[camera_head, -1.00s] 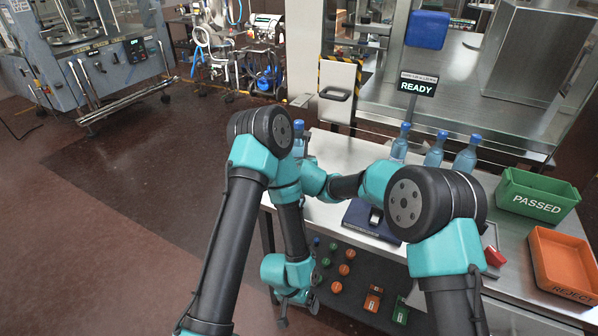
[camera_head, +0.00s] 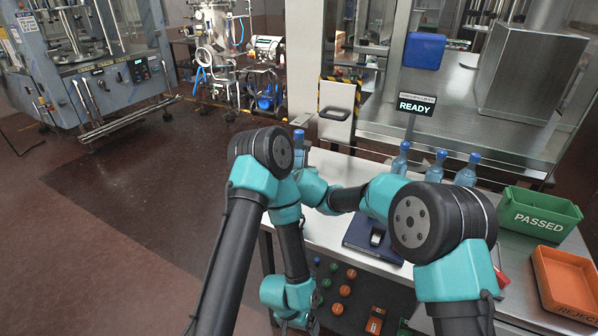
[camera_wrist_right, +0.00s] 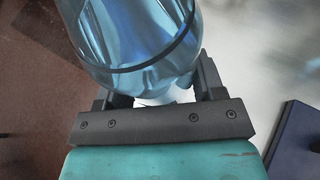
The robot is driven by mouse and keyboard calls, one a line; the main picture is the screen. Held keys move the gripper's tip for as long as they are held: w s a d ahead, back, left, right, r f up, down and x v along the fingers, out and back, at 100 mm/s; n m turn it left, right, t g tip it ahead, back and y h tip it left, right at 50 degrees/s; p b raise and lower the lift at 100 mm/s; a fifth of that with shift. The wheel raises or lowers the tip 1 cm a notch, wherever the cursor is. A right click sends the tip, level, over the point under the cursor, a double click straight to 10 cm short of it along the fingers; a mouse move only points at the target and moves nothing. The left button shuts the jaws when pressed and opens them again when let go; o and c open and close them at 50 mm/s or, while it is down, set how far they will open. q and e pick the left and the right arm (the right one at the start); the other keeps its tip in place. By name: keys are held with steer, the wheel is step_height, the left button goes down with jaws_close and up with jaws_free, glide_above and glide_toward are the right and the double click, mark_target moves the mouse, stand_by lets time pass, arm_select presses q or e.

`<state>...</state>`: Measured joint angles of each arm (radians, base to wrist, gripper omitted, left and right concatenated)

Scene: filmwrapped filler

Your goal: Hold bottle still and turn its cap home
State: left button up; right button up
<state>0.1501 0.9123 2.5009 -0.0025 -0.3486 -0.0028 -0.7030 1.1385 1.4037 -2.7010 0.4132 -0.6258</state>
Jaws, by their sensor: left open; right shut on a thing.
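A clear blue bottle (camera_head: 298,144) with a blue cap (camera_head: 298,134) shows just above my arms in the head view. Its lower part is hidden behind my arms. My right gripper (camera_wrist_right: 155,92) is shut on this bottle; in the right wrist view the bottle body (camera_wrist_right: 140,45) fills the space between the two fingers. The right gripper is hidden in the head view. I cannot tell how far the cap is screwed on. My left gripper (camera_head: 291,324) hangs low, below the front edge of the table, open and away from the bottle.
Several blue-capped bottles (camera_head: 434,170) stand at the back of the steel table (camera_head: 335,235). A dark blue pad (camera_head: 362,243) lies in front of them. A green PASSED bin (camera_head: 540,215) and an orange REJECT bin (camera_head: 567,282) are at right. A READY sign (camera_head: 415,104) stands behind.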

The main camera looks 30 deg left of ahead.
step_height(320, 180, down, 7)
steer(key=shift+f, duration=0.1)
steer(key=shift+f, duration=0.1)
stand_by(0.4)
steer(key=shift+f, duration=0.5)
steer(key=shift+f, duration=0.35)
stand_by(0.6)
steer(key=o, duration=1)
steer(key=shift+o, duration=0.2)
steer(key=c, duration=1)
steer(key=shift+c, duration=0.2)
